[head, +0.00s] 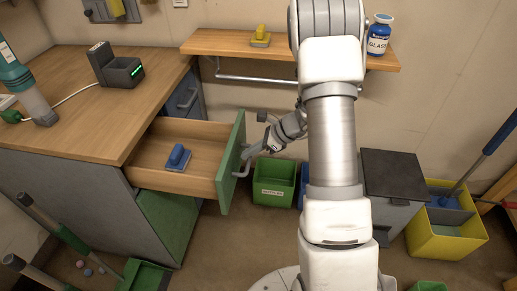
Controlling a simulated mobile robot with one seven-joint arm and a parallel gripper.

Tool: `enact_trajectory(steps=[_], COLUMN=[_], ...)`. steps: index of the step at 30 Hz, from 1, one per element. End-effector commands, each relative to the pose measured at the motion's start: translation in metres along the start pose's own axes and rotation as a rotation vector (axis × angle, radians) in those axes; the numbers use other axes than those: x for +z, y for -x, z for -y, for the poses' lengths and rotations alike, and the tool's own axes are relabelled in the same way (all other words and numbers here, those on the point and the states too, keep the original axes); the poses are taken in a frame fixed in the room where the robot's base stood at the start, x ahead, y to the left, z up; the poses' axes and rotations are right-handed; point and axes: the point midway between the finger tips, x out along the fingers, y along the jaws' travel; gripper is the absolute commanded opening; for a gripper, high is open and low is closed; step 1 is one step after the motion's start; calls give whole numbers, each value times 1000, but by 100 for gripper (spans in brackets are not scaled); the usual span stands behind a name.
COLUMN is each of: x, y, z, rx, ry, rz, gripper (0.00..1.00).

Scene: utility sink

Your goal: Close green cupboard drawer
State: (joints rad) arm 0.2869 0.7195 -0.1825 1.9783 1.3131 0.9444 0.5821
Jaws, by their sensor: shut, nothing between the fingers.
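The green cupboard drawer (231,163) stands pulled out from the grey cupboard under the wooden counter. Its green front faces right, with a metal bar handle (243,163) on it. The wooden inside shows, with a blue-handled brush or block (177,158) lying in it. My gripper (249,152) is shut and empty, close to the drawer's front by the handle. I cannot tell whether it touches the drawer.
The wooden counter (95,130) carries a black charger-like device (118,68) and a teal tool (22,85). Green bins (273,182), a grey box (393,176) and a yellow bucket (447,243) stand on the floor.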

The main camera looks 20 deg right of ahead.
Motion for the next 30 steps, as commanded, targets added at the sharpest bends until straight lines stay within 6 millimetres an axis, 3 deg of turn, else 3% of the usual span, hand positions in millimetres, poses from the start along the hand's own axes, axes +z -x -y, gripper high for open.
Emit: enact_trajectory(steps=[4,20,25,30], x=[0,6,21,49], y=[-10,-16,-32,-60], z=[0,0,-1,-2], rx=[0,1,3,4], ry=[0,2,4,6], rz=[-1,1,1,2], gripper=[0,0,0,0])
